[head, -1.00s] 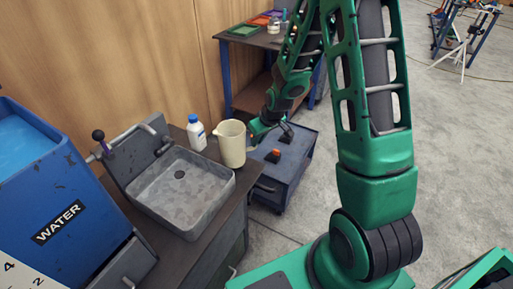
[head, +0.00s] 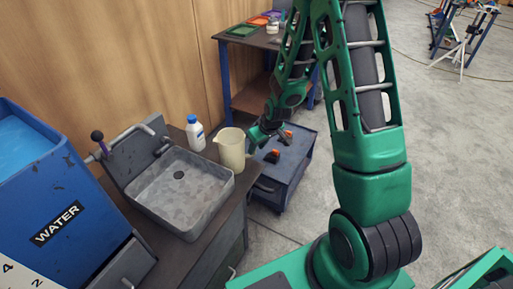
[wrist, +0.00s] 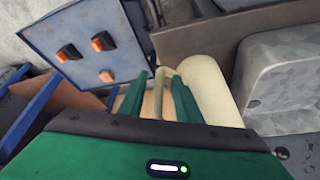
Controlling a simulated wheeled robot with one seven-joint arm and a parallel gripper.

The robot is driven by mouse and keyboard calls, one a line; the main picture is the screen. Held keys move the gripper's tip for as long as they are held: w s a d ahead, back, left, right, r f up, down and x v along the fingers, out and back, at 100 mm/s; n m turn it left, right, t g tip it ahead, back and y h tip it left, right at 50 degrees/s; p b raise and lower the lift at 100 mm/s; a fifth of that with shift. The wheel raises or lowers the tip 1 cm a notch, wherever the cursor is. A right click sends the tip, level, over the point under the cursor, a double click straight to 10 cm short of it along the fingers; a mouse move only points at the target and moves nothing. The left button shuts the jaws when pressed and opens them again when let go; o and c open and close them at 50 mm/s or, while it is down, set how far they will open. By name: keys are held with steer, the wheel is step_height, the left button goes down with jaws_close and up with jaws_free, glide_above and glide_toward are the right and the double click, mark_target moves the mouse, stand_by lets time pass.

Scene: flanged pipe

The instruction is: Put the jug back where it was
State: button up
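The cream jug (head: 231,150) stands upright on the dark counter, just right of the sink; whether its base rests fully flat is hard to tell. In the wrist view its body (wrist: 207,88) is right of my fingers. Its handle (wrist: 159,88) lies between the two fingers. My gripper (head: 256,136) is at the jug's right side in the head view. In the wrist view my gripper (wrist: 158,98) has its fingers apart, with gaps visible beside the handle, so it looks open around it.
The grey sink (head: 180,190) and a white bottle with a blue cap (head: 195,133) are left of the jug. A blue cart (head: 285,165) with black-and-orange pieces stands beyond the counter's right edge. A blue WATER container (head: 45,185) is at the far left.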

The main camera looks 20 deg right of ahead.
steer(key=v, duration=1.1)
steer(key=s+d+r+m+g+h, duration=0.1)
steer(key=s+d+r+m, duration=0.1)
steer(key=s+d+r, duration=0.4)
steer(key=s+d+r+m+g+h, duration=0.15)
steer(key=s+r, duration=0.25)
steer(key=s, duration=0.4)
steer(key=s+r+m+g+y, duration=0.1)
steer(key=s+r+m, duration=0.1)
steer(key=s, duration=0.7)
steer(key=s+r+m+g, duration=0.1)
steer(key=s+r+m, duration=0.2)
steer(key=s, duration=0.6)
steer(key=shift+d+r+y, duration=0.15)
steer(key=shift+d+y, duration=0.15)
steer(key=shift+y, duration=0.05)
steer(key=shift+w+f, duration=0.25)
steer(key=shift+w, duration=0.4)
